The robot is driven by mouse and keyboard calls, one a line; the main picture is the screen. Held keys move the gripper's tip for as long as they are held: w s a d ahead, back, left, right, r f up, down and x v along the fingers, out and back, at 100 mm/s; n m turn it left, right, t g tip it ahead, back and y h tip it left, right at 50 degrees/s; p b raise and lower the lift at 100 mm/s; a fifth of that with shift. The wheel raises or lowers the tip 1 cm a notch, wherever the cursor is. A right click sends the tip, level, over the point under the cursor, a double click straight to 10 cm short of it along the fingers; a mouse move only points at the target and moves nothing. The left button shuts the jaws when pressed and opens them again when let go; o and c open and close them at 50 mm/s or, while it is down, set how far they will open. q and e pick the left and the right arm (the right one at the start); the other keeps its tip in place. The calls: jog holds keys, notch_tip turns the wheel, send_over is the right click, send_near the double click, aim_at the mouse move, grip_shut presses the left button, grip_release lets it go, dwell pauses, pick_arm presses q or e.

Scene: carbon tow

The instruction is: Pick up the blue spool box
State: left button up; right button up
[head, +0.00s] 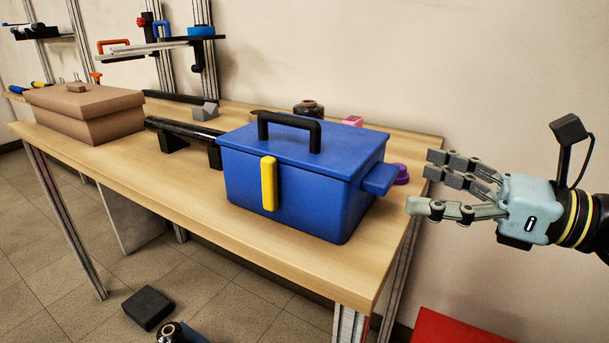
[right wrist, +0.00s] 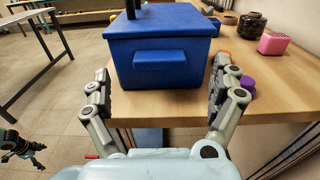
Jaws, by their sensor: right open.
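The blue spool box (head: 300,180) stands on the wooden table near its right end, lid closed. It has a black handle (head: 290,128) on top, a yellow latch (head: 268,184) on the front and a blue side grip (head: 380,179) facing my right gripper. My right gripper (head: 430,184) is open and empty, to the right of the box and apart from it. In the right wrist view the box (right wrist: 162,50) shows ahead, between the open fingers (right wrist: 160,100). My left gripper is not clearly in view in the head view.
A brown box (head: 85,112) and a black tube (head: 185,130) on supports lie left on the table (head: 180,185). A purple item (head: 401,174), a pink block (head: 352,121) and a dark spool (head: 309,108) sit behind the blue box. A black block (head: 148,307) lies on the floor.

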aim_at(394, 177)
jog(key=shift+f+p+x, duration=0.2)
jog(key=shift+p+x, duration=0.1)
jog(key=shift+x, duration=2.5)
jog(key=shift+c, duration=0.4)
jog(key=c, duration=1.6)
